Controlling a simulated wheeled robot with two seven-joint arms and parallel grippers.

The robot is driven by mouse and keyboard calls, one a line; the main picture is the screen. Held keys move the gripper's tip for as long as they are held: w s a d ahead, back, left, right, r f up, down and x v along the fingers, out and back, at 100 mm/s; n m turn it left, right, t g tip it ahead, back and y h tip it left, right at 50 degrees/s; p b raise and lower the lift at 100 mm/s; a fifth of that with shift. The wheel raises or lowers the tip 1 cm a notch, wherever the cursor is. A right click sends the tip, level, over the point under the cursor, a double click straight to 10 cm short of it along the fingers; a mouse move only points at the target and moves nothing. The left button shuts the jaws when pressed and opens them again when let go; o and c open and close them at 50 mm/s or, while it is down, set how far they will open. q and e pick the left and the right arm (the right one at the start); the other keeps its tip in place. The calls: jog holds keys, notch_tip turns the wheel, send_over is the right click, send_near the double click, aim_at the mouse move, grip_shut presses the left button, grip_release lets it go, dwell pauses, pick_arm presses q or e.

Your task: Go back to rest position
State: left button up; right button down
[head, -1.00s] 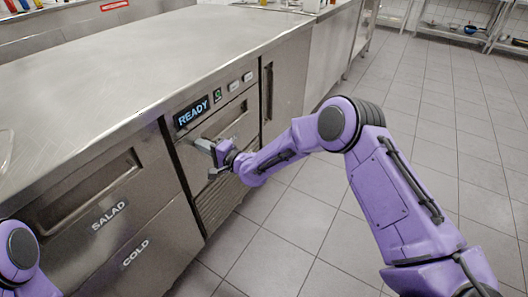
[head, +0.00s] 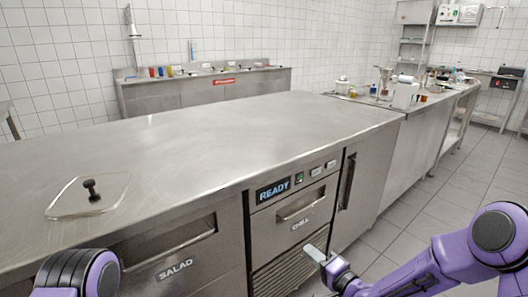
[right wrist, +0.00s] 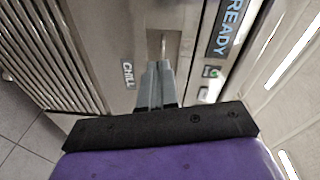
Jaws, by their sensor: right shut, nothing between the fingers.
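My right gripper (head: 317,254) is shut and empty in front of the steel counter, just below and right of the drawer marked CHILL (head: 301,213). In the right wrist view its two grey fingers (right wrist: 158,75) lie together, pointing at the CHILL drawer front (right wrist: 145,48) with its bar handle beyond them. I cannot tell the exact gap to the drawer front. My left arm shows only as a purple joint at the bottom left of the head view; its gripper is out of frame.
The steel counter top (head: 200,140) is mostly clear, with a clear lid with a black knob (head: 90,190) at its left. A drawer marked SALAD (head: 170,255) and a READY display (head: 273,190) are on the front. Tiled floor (head: 400,222) is free at right.

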jog(key=s+d+f+n+g+h+p, duration=0.1)
jog(key=s+d+f+g+h+p, duration=0.2)
jog(key=s+f, duration=0.4)
jog(key=s+d+f+g+h+p, duration=0.25)
jog(key=s+d+f+h, duration=0.2)
jog(key=s, duration=0.45)
jog(key=s+d+n+g+h+p, duration=0.1)
jog(key=s+d+g+h+p, duration=0.1)
jog(key=s, duration=0.9)
jog(key=s+d+n+g+h+p, duration=0.1)
jog(key=s+d+g+h+p, duration=0.1)
jog(key=s, duration=0.8)
jog(key=shift+s+d+g+p, duration=0.45)
jog(key=shift+d+g, duration=0.6)
jog(key=shift+g, duration=0.2)
